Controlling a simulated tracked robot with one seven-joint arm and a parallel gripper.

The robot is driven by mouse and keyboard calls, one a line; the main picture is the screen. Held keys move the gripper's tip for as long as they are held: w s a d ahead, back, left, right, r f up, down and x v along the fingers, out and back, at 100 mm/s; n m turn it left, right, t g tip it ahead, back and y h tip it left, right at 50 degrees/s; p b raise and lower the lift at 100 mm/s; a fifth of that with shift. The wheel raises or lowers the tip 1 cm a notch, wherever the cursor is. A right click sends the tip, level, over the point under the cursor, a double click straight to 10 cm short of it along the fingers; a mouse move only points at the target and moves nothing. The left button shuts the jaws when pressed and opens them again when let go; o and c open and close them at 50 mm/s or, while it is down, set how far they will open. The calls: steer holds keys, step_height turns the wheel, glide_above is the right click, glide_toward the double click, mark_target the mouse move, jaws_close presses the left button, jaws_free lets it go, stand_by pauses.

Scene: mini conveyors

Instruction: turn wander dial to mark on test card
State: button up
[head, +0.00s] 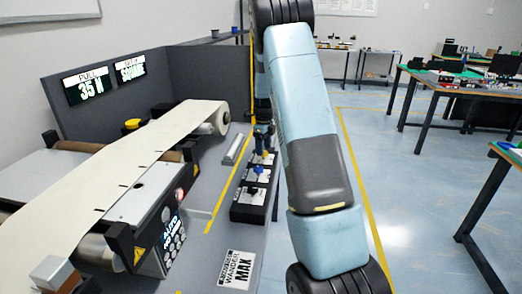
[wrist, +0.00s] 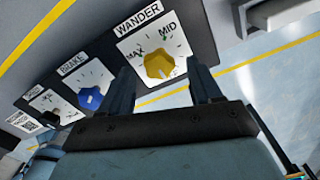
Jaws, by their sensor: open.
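The wander dial (wrist: 157,65) is a yellow knob on a white plate lettered WANDER, with MAX at its left and MID at its upper right. I cannot clearly tell where its pointer stands. The test card (head: 237,270) lies at the bench front in the head view and reads WANDER MAX. My gripper (wrist: 160,74) is open, its two fingers on either side of the yellow knob in the wrist view. I cannot tell whether they touch it. In the head view my gripper (head: 263,133) is over the far end of the dial panel, partly hidden by my arm.
A blue brake dial (wrist: 90,98) and a black dial (wrist: 51,117) sit beside the wander dial. The conveyor belt (head: 125,170) runs along the left, with a control box (head: 170,240) at its side. Displays (head: 90,86) read PULL 35 N.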

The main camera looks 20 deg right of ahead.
steer(key=shift+f, duration=0.7)
steer(key=c, duration=1)
steer(key=shift+a, duration=0.25)
steer(key=shift+c, duration=0.2)
steer(key=shift+d+n, duration=0.2)
steer(key=shift+n, duration=0.1)
